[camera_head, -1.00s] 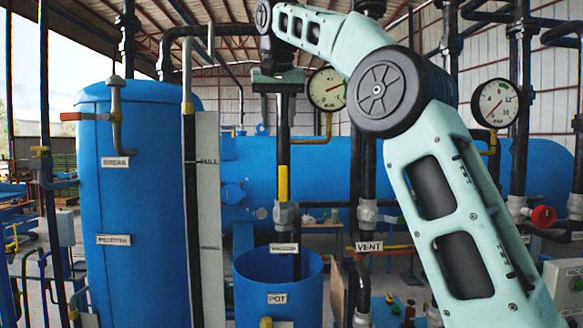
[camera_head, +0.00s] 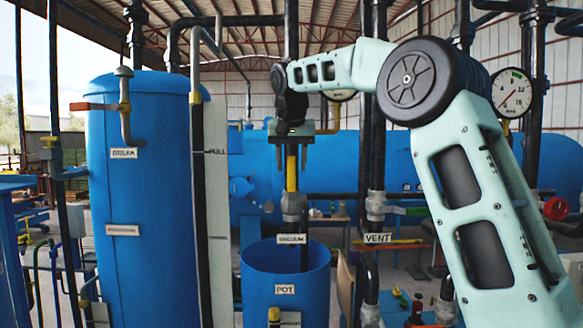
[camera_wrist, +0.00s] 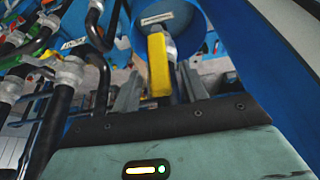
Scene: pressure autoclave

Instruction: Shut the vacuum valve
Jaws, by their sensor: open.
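The vacuum valve has a yellow lever (camera_head: 291,176) that stands upright along its dark vertical pipe, above a grey valve body (camera_head: 293,204) and the VACUUM label (camera_head: 291,239). My gripper (camera_head: 291,158) is open, pointing down at the upper part of the lever and hiding its top end. In the wrist view the yellow lever (camera_wrist: 158,66) shows between the two grey fingers of my gripper (camera_wrist: 158,92). Whether the fingers touch it cannot be told.
The blue POT tank (camera_head: 258,265) stands open below the valve. A tall blue tank (camera_head: 150,200) with an orange BREAK lever (camera_head: 95,106) is at left. The VENT valve (camera_head: 376,206) with a green lever is close on the right. Pipes run beside my gripper.

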